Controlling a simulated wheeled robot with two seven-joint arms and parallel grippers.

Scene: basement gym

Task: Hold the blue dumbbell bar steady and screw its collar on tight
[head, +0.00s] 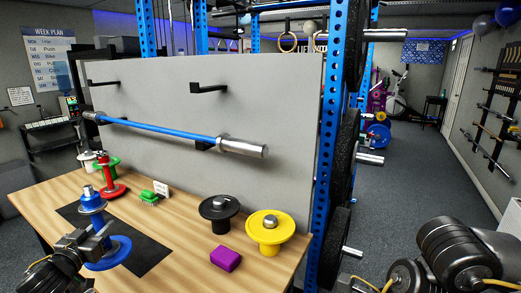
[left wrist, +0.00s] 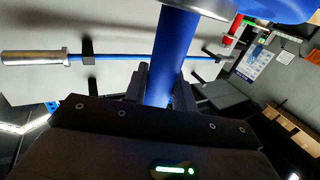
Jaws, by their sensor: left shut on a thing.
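The blue dumbbell bar (head: 97,221) stands roughly upright over a black mat (head: 148,255) on the wooden bench, with a wide blue disc (head: 108,253) at its lower end. Its upper end carries a smaller blue disc and a silver top (head: 89,192), which looks like the collar; I cannot tell how tight it is. My left gripper (head: 103,238) is shut on the bar between the discs. In the left wrist view the fingers (left wrist: 160,88) close around the blue bar (left wrist: 175,50). My right gripper is not seen; my right arm (head: 458,248) shows at the lower right.
Red (head: 108,185), green and white pieces stand at the bench's back left. A blue barbell (head: 165,131) hangs behind.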

